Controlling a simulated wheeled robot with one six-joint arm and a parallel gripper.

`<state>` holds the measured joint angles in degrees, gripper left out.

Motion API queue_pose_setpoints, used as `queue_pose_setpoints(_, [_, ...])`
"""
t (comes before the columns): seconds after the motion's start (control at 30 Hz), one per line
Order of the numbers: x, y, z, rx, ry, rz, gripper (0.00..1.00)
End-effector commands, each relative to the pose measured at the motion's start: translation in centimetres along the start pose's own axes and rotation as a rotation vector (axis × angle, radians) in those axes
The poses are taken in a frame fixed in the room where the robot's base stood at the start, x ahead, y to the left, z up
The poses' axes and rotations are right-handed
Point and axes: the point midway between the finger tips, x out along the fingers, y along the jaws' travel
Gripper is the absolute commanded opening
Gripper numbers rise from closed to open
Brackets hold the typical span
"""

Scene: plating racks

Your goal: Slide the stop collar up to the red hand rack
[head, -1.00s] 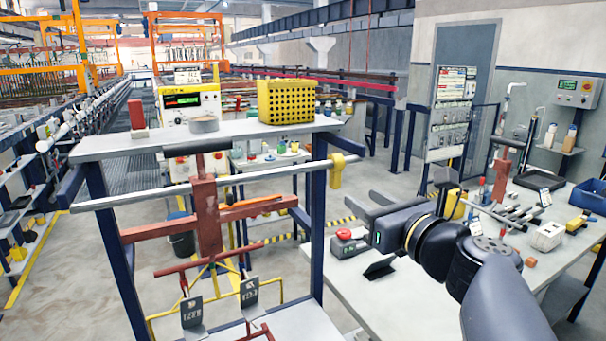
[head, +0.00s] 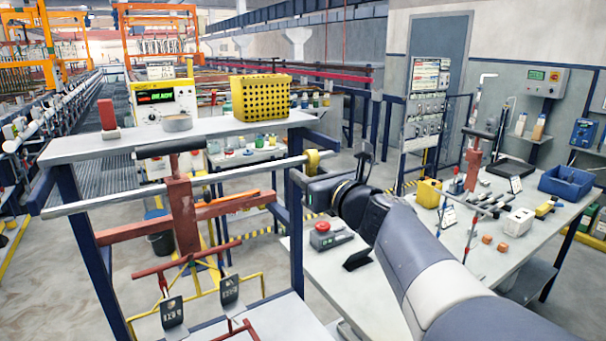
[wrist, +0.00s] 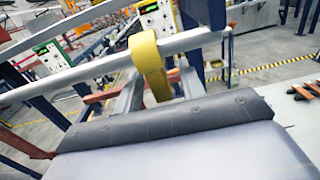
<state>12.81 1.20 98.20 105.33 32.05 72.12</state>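The yellow stop collar (head: 312,162) sits around the grey rail near its right end, just right of the blue post. In the wrist view my gripper (wrist: 159,82) has one finger on each side of the collar (wrist: 149,68). A gap shows between the right finger and the collar; contact on the left is unclear.
A shelf (head: 120,145) above the rail holds a yellow perforated box (head: 261,97) and a round tin (head: 178,123). A bench (head: 470,240) with tools stands right.

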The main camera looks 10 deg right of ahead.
Motion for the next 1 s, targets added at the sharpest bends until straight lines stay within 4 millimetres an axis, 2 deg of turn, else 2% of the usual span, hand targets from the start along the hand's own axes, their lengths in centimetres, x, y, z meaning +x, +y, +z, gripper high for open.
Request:
queue_pose_setpoints(0.17, [0.0,0.01,0.0,0.0,0.0,0.0,0.38])
queue_pose_setpoints(0.63, [-0.02,0.01,0.0,-0.001,0.0,0.001,0.01])
queue_pose_setpoints(1.0, [-0.03,0.03,0.0,-0.001,0.0,0.001,0.0])
